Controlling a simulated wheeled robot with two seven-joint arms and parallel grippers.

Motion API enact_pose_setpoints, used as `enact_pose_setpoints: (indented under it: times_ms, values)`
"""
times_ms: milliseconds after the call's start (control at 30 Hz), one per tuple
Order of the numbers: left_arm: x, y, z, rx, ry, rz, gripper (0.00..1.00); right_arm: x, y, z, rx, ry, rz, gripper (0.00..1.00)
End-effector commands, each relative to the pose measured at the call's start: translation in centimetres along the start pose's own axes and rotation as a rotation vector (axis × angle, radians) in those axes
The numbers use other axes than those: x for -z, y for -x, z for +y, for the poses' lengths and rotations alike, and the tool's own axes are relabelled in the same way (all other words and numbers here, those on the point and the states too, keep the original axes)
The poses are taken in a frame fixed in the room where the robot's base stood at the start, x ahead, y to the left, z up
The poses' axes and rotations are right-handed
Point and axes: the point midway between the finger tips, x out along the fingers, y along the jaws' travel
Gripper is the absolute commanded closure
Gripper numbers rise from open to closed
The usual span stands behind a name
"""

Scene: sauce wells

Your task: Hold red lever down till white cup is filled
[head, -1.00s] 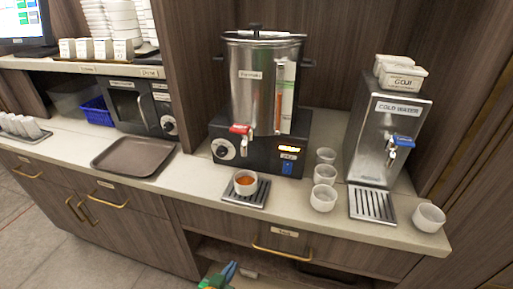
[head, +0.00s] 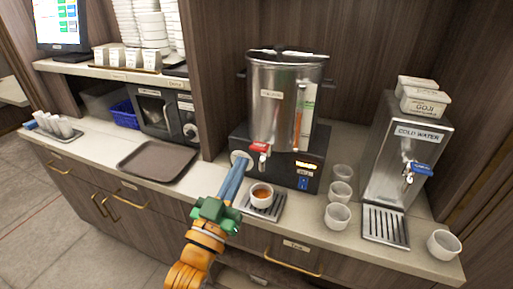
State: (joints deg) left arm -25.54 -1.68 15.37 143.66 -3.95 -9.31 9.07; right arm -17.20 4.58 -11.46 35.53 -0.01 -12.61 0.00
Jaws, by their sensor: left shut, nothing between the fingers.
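The red lever (head: 259,147) sits on the spout at the front of the steel urn (head: 284,105). The white cup (head: 262,199) stands upright on the drip grate below the spout, with amber-brown liquid inside. My left gripper (head: 240,162) reaches up from the bottom, its blue fingers shut together with nothing between them. In the picture its fingertips overlap the urn base near the dial, left of and below the lever. They appear apart from the lever, and the depth gap is unclear. My right gripper is out of view.
Several empty white cups (head: 338,216) stand right of the drip grate (head: 275,206). The cold water dispenser (head: 402,165) with a blue lever stands further right.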

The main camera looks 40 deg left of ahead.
Motion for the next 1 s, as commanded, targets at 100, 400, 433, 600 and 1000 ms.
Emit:
enact_pose_setpoints:
  times_ms: [100, 400, 433, 600, 1000]
  values:
    - [-0.1, -1.6, 0.1, -0.002, 0.0, 0.008, 1.0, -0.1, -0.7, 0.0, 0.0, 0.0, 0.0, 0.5]
    - [0.5, -6.7, 0.0, 0.001, 0.0, 0.002, 1.0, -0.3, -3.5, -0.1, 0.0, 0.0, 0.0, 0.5]
    - [0.6, -7.4, 0.0, 0.001, 0.0, 0.003, 1.0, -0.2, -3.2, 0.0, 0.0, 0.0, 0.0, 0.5]
    - [-1.0, -9.5, 0.0, 0.0, 0.001, -0.005, 1.0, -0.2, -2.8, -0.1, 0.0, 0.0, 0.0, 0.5]
    - [-3.8, -8.3, 0.0, 0.0, 0.0, 0.0, 1.0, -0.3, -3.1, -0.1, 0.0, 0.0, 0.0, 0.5]
